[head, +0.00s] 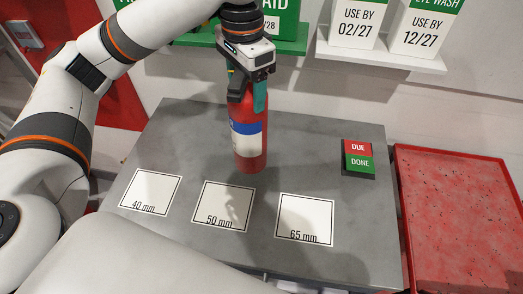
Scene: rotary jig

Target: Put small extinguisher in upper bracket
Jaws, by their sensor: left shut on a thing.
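The small extinguisher (249,150) is a red cylinder with a white and blue label, upright over the middle of the grey table in the head view. My left gripper (247,98) comes down from above and is shut on its top part, which the fingers and wrist largely hide. I cannot tell whether its base touches the table or hangs just above it. No upper bracket can be made out in this view. My right gripper is not in view.
The grey table (345,215) bears three white squares marked 40 mm (150,190), 50 mm (212,205) and 65 mm (306,215). A DUE/DONE block (358,158) sits at right, beside a red tray (440,155). Behind, a white shelf (385,55) holds eye wash boxes.

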